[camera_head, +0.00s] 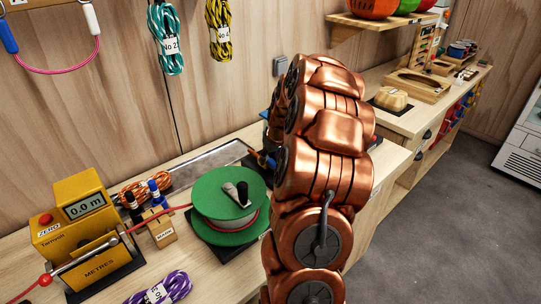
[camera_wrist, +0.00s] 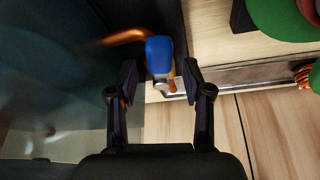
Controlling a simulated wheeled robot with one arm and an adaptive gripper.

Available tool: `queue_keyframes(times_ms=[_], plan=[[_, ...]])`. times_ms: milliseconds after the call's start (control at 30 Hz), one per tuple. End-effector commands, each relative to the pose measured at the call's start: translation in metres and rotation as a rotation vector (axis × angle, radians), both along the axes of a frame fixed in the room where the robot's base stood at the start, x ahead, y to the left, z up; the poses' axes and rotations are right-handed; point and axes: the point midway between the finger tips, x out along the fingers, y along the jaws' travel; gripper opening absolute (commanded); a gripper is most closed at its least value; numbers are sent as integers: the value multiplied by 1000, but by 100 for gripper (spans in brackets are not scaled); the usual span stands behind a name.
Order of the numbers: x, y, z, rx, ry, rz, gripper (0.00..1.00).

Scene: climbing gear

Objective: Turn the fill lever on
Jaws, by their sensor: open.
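A lever with a blue grip (camera_wrist: 159,55) shows in the wrist view, with a small metal and orange part at its lower end. I take it to be the fill lever. My gripper (camera_wrist: 160,82) is open, with one dark finger on each side of the lever's lower end. I see no clear contact between the fingers and the lever. In the head view a small blue piece (camera_head: 263,160) shows just left of my copper arm, which hides most of my gripper and the area around it.
A copper-coloured pipe (camera_wrist: 125,38) runs left from the lever, beside a dark glossy surface (camera_wrist: 45,60). A green reel (camera_head: 225,190) stands on the wooden bench left of my arm. A yellow rope meter (camera_head: 82,230) stands farther left. Floor is clear at right.

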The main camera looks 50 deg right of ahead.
Motion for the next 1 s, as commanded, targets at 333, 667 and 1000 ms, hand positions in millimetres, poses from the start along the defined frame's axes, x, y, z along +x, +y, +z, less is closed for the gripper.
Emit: queue_keyframes(times_ms=[333,667,1000], plan=[[0,0,-1,0,0,1,41],[0,0,-1,0,1,1,6],[0,0,-1,0,1,1,0]])
